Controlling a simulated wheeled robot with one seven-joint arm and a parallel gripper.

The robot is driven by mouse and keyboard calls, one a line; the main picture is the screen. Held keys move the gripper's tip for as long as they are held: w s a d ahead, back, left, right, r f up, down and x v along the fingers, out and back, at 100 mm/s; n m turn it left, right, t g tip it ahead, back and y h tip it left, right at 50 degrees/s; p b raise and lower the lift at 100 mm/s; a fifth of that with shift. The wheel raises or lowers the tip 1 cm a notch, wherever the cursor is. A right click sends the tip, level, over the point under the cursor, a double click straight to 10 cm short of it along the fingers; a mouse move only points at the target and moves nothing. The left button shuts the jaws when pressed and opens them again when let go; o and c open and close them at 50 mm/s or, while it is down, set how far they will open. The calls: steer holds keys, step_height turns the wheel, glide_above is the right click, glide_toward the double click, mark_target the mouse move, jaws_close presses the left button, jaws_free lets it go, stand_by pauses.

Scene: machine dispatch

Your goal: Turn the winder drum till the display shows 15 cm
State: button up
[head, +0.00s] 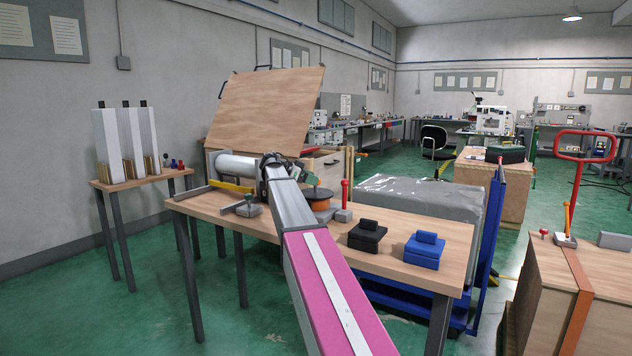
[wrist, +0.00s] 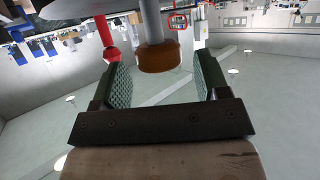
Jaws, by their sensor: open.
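The winder drum (head: 320,205), orange under a dark round flange, stands on the wooden bench beside my arm, which partly covers it. My gripper (wrist: 159,62) is open, with one textured finger on each side of the knob and visible gaps between. In the head view my gripper's end is by the drum. I can make out no display reading in either view.
A red post (head: 345,192) on a grey base stands right of the drum and also shows in the wrist view (wrist: 103,32). A black block (head: 367,236) and a blue block (head: 425,249) sit farther right on the bench. A white roll (head: 236,165) lies left.

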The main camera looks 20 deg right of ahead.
steer(key=shift+x, duration=1.1)
steer(key=c, duration=1.2)
